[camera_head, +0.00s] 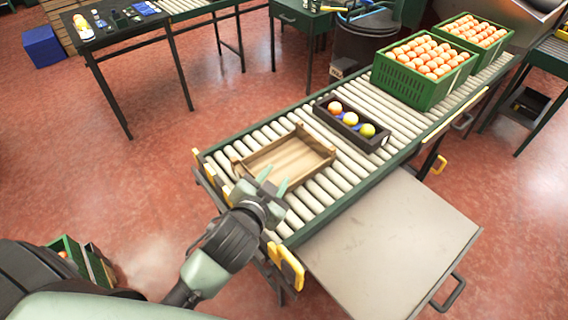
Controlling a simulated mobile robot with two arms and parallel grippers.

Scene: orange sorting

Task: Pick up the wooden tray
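The wooden tray (309,167) is a shallow, light brown tray lying on the roller conveyor (329,192). It appears empty. My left gripper (274,181) is at the tray's near left side, with its two pale green fingers spread apart and nothing visible between them. The fingertips overlap the tray's near edge in the picture; I cannot tell whether they touch it. My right gripper is not in the picture.
A dark box (325,112) with three fruits sits behind the tray on the conveyor. Green crates of oranges (405,86) stand farther along. Yellow brackets (291,266) line the conveyor's near end. A grey metal surface (390,235) lies at its right.

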